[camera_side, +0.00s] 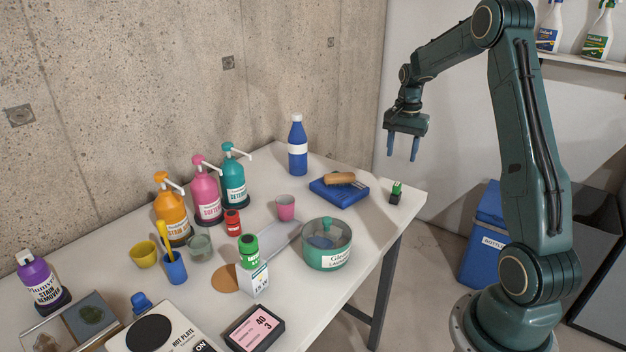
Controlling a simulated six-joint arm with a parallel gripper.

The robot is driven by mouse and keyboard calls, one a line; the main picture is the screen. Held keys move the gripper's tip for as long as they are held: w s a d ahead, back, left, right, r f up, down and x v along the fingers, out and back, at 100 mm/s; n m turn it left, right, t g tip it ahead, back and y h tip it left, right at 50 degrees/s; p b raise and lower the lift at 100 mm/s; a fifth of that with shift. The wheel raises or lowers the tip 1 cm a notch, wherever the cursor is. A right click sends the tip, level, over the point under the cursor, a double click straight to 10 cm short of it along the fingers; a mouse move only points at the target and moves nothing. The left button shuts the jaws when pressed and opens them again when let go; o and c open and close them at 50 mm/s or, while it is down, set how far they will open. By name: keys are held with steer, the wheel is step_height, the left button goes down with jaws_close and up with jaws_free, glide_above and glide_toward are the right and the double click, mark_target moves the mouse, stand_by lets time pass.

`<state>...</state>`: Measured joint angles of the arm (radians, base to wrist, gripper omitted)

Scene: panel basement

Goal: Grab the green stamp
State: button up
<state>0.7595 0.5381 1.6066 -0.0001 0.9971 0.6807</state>
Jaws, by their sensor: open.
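A small stamp with a green top and a dark base (396,193) stands at the right end of the white table, close to its right edge. My gripper (402,158) is open and empty. It points down, above the table's right end, with its two blue fingers apart. The stamp appears below the fingers in the picture, with a clear gap between them. Nothing hides the stamp.
Pump bottles (205,190), cups and a hot plate crowd the left.

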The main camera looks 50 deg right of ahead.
mark_target(397, 184)
steer(key=shift+f, duration=0.1)
steer(key=shift+f, duration=4.2)
steer(key=shift+a, duration=0.1)
steer(key=shift+s+f, duration=0.15)
steer(key=shift+f, duration=2.45)
jaws_close()
steer(key=shift+r, duration=0.2)
